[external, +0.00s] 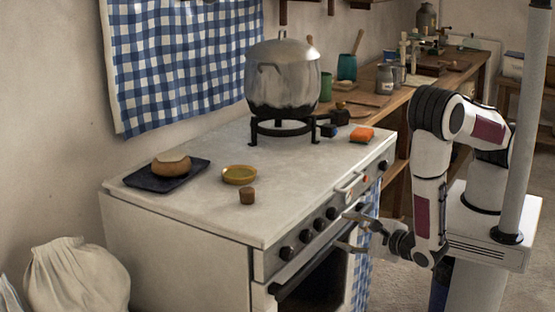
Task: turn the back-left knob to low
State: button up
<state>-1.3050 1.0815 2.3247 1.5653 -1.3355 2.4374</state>
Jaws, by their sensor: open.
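Several dark round knobs sit in a row on the white stove's (190,215) front panel. The nearest knob (287,253) is at the panel's left end, followed by a second knob (306,236), a third knob (320,224) and another knob (332,213). A further knob (383,165) is at the far right end. No readable labels show, so I cannot tell which is the back-left knob or its setting. My gripper (347,231) is open and empty in front of the panel, its fingers pointing left toward the stove, apparently apart from the knobs.
A large metal pot (285,75) stands on a black burner stand (282,130). A checked towel (362,275) hangs below the panel.

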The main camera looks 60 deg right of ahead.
aim_at(324, 226)
jog(key=shift+w, duration=0.15)
jog(key=shift+x, duration=3.75)
jog(key=c, duration=1.1)
